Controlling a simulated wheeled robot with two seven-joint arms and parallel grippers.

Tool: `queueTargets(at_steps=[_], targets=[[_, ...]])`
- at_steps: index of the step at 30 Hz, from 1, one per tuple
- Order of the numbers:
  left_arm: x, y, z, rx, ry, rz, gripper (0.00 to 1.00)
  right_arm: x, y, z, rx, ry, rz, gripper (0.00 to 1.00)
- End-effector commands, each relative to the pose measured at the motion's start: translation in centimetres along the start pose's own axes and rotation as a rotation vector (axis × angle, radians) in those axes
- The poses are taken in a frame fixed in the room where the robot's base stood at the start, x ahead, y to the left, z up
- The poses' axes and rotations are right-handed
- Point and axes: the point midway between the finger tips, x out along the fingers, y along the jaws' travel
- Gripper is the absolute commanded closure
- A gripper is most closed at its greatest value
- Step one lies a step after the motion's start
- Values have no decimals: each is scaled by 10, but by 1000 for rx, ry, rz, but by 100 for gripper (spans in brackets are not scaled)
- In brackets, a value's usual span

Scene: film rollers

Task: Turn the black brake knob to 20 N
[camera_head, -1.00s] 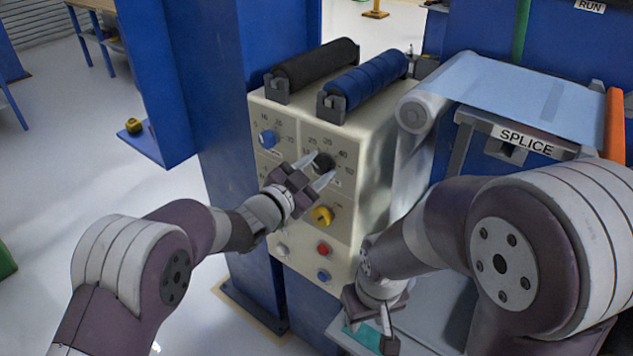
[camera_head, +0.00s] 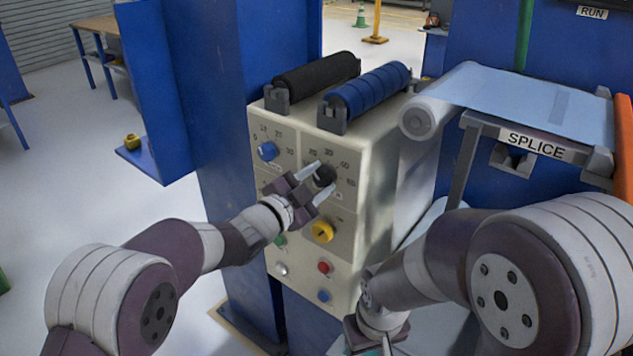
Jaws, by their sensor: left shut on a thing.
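The black brake knob (camera_head: 325,175) is on the upper right of the cream control panel, with a printed number scale around it that reads roughly 20, 30, 40 and up. My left gripper (camera_head: 323,179) is at the knob, one pale finger at its upper left and one at its lower right, shut on it. The knob's pointer is too small to read, and the gripper hides part of the scale. My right gripper (camera_head: 372,338) is at the bottom edge, away from the panel face, its fingers mostly cut off.
A blue knob (camera_head: 267,151) with its own scale is left of the black one. Red (camera_head: 325,267), blue (camera_head: 323,296), white and green buttons sit lower. Black (camera_head: 318,76) and blue (camera_head: 367,95) rollers lie on top.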

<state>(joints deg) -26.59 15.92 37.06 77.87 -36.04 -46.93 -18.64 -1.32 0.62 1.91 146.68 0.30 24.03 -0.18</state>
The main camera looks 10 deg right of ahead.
Motion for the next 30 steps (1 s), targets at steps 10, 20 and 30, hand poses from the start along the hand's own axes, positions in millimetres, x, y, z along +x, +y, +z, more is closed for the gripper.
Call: queueTargets(at_steps=[10, 20, 30], targets=[[0, 0, 0, -1, 0, 0, 31, 0, 0, 0, 0, 0, 0, 57], [-33, 0, 1, -1, -2, -2, 31, 5, 0, 1, 0, 0, 0, 57], [-114, 0, 0, 0, -1, -2, 31, 10, 0, 1, 0, 0, 0, 57]])
